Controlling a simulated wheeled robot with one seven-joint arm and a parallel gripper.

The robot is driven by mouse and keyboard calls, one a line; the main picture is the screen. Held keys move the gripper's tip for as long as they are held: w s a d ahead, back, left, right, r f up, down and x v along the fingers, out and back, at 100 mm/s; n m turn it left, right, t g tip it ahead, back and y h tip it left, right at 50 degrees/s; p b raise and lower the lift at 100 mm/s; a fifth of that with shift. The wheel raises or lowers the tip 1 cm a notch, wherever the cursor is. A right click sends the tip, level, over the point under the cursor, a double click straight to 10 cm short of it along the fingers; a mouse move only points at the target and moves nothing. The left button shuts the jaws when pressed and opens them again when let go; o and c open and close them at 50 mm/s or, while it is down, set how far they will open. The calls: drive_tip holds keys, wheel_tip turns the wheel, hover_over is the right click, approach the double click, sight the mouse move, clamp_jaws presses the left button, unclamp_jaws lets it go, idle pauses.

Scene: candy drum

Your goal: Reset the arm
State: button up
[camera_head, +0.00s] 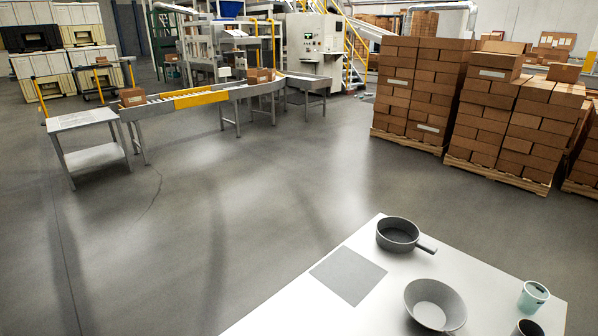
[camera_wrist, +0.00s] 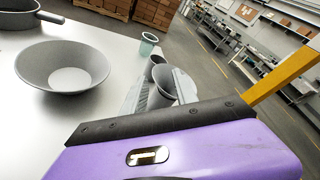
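My gripper (camera_wrist: 160,96) shows in the wrist view beyond its purple and black housing. Its grey ribbed fingers are partly hidden by the housing. A grey cup-like shape appears between or just behind the fingers; I cannot tell whether they touch it. My arm and gripper do not show in the head view. The white table (camera_head: 300,315) is at the lower right of the head view.
On the table are a grey pan (camera_head: 398,235), a grey bowl (camera_head: 435,305), a flat grey square (camera_head: 348,275), a pale teal cup (camera_head: 533,297) and a dark cup (camera_head: 530,328). A conveyor (camera_head: 200,98) and stacked boxes (camera_head: 520,125) stand beyond open floor.

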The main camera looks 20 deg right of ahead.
wheel_tip(320, 180, up, 13)
drive_tip(key=w+a+n+t+h, duration=0.2)
drive_tip(key=n+t+h, duration=0.35)
drive_tip(key=n, duration=0.25)
drive_tip(key=s+a+r+n+t+y, duration=0.1)
drive_tip(key=a+r+n+t+y, duration=0.3)
drive_tip(key=a+n+t, duration=0.9)
drive_tip(key=s+a+f+n+y, duration=0.5)
drive_tip(key=a+f+n+y, duration=0.3)
drive_tip(key=n+y, duration=0.8)
drive_tip(key=s+a+f+n+g, duration=0.3)
drive_tip(key=s+f+n+g, duration=0.1)
drive_tip(key=s+n, duration=0.4)
drive_tip(key=s+f, duration=0.1)
drive_tip(key=s, duration=0.1)
drive_tip(key=shift+s+a+f+n+g, duration=0.3)
drive_tip(key=shift+s+g, duration=0.05)
drive_tip(key=shift+s, duration=0.05)
